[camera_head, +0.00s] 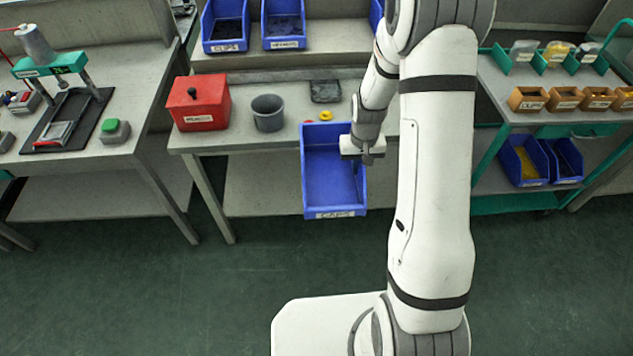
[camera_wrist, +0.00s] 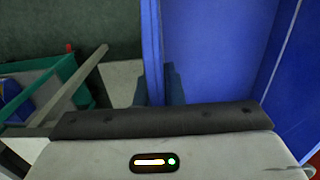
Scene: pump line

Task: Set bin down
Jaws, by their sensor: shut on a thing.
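A blue bin (camera_head: 331,180) with a white label on its front hangs in front of the middle bench in the head view. It looks empty inside. My gripper (camera_head: 354,150) is shut on the bin's right wall. In the wrist view the bin (camera_wrist: 215,50) fills the upper right, and my gripper's dark fingers (camera_wrist: 158,88) are on either side of its wall. Whether the bin's back end touches the bench edge, I cannot tell.
The middle bench (camera_head: 240,141) carries a red box (camera_head: 200,103), a grey cup (camera_head: 267,113), a dark tray (camera_head: 325,91) and small yellow parts (camera_head: 325,115). Blue bins (camera_head: 225,26) stand on the shelf above. A green-framed cart (camera_head: 515,204) stands right, a press bench (camera_head: 65,120) left.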

